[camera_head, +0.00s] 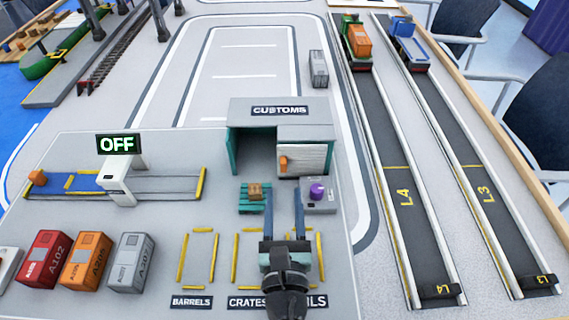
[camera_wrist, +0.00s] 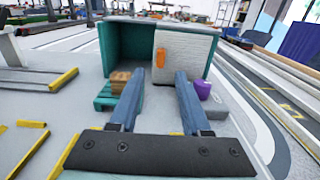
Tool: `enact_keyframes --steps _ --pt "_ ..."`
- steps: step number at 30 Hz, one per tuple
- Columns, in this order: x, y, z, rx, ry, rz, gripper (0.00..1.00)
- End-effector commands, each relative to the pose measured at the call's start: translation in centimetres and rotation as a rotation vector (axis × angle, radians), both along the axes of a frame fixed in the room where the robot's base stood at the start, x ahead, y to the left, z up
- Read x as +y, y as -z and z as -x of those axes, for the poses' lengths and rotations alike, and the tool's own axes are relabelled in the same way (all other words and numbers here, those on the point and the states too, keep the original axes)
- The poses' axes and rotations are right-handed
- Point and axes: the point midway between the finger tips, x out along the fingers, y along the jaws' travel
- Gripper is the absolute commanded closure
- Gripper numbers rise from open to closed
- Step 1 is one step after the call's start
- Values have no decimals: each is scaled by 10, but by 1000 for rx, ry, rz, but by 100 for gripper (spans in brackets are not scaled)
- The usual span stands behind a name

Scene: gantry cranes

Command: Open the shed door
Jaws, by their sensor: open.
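The shed (camera_head: 240,109) has teal walls, a grey roof and a CUSTOMS sign. Its left half stands open with an empty-looking interior. The white slatted door (camera_head: 307,157) covers the right half; it also shows in the wrist view (camera_wrist: 187,58). An orange handle (camera_head: 283,165) is on the door's left edge, and it shows in the wrist view (camera_wrist: 161,58). My gripper (camera_head: 284,195) is open and empty, its two blue-grey fingers pointing at the door front. In the wrist view the handle appears between the fingertips (camera_wrist: 159,76), apparently just beyond them.
A teal pallet with a wooden crate (camera_head: 256,192) stands left of my fingers. A purple object (camera_head: 317,190) on a grey block (camera_head: 320,207) stands close at the right. Containers (camera_head: 86,260) stand at lower left. Rails L4 (camera_head: 410,200) run at right.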

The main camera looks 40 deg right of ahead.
Motion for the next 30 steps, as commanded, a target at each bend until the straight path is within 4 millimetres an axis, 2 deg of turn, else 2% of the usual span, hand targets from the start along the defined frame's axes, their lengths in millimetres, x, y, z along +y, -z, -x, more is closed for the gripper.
enact_keyframes --steps 6,12,30 --pt "23 3 34 2 -2 0 52" --pt "35 2 52 1 -1 -1 52" --pt "39 0 57 -1 0 -1 52"
